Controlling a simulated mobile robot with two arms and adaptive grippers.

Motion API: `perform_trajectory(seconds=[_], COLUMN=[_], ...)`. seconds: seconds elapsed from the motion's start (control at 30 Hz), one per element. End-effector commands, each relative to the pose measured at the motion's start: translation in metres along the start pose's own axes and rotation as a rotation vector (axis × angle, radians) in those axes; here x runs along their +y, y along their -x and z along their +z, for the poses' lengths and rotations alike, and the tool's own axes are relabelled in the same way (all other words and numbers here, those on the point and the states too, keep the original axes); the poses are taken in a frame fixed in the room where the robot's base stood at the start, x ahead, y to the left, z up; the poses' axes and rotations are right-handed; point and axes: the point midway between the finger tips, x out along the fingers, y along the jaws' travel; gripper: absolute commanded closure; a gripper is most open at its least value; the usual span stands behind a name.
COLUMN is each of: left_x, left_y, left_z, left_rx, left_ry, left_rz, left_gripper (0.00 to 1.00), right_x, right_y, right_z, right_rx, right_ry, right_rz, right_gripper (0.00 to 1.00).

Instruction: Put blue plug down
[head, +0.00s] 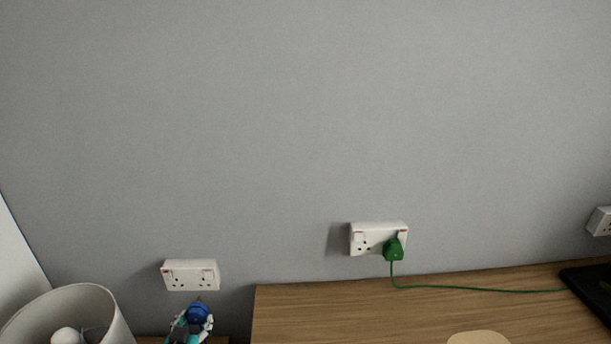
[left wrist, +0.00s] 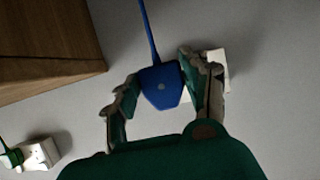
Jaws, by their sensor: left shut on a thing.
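The blue plug (left wrist: 163,86) is held between the two fingers of my left gripper (left wrist: 163,92) in the left wrist view. Its blue cord runs up out of that picture. In the head view, my left gripper (head: 192,326) is at the bottom left with the blue plug (head: 198,313) in it. It is just below a white double socket (head: 191,275) on the grey wall. A white socket edge also shows behind the right finger in the left wrist view (left wrist: 217,62). My right gripper is not in view.
A green plug (head: 393,250) sits in another wall socket (head: 366,238), its green cable running right along a wooden surface (head: 330,312) to a dark object (head: 590,287). A lamp shade (head: 112,318) stands at the lower left. A third socket (head: 600,221) is at the right edge.

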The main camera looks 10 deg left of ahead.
Motion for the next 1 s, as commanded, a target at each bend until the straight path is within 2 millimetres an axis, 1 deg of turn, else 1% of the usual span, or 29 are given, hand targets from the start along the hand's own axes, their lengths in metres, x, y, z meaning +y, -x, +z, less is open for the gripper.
perform_trajectory(seconds=[0.07, 0.17, 0.27, 0.3, 0.37, 0.4, 0.5, 0.6, 0.7, 0.8, 1.0], left_x=[0.010, 0.034, 0.065, 0.077, 0.094, 0.104, 0.124, 0.136, 0.142, 0.144, 0.143], left_y=[0.005, 0.019, 0.044, 0.057, 0.077, 0.090, 0.123, 0.148, 0.164, 0.170, 0.170], left_z=[-0.012, -0.036, -0.065, -0.076, -0.090, -0.099, -0.115, -0.123, -0.128, -0.128, -0.129], left_rx=[0.010, 0.021, 0.029, 0.031, 0.029, 0.027, 0.021, 0.012, 0.004, -0.001, 0.001], left_ry=[-0.004, -0.013, -0.026, -0.032, -0.043, -0.048, -0.064, -0.078, -0.084, -0.084, -0.090], left_rz=[0.011, 0.034, 0.069, 0.085, 0.108, 0.125, 0.164, 0.193, 0.211, 0.219, 0.217], left_gripper=[0.98, 0.98, 0.98, 0.98, 0.98, 0.98, 0.98, 0.98, 0.98, 0.98, 0.98], right_x=[0.000, 0.000, 0.000, 0.000, 0.000, 0.000, 0.000, 0.000, 0.000, 0.000, 0.001], right_y=[0.000, 0.000, 0.000, 0.000, 0.000, 0.000, 0.000, 0.000, 0.000, 0.000, 0.000], right_z=[0.000, 0.000, 0.000, 0.000, 0.000, 0.000, 0.000, 0.000, 0.000, 0.000, 0.000], right_rx=[0.000, 0.000, 0.000, 0.000, 0.000, 0.000, 0.000, 0.000, 0.000, 0.000, 0.000], right_ry=[0.000, 0.000, 0.000, 0.000, 0.000, 0.000, 0.000, 0.000, 0.000, 0.000, 0.000], right_rz=[0.000, 0.000, 0.000, 0.000, 0.000, 0.000, 0.000, 0.000, 0.000, 0.000, 0.001], right_gripper=[0.60, 0.60, 0.60, 0.60, 0.60, 0.60, 0.60, 0.60, 0.60, 0.60, 0.60])
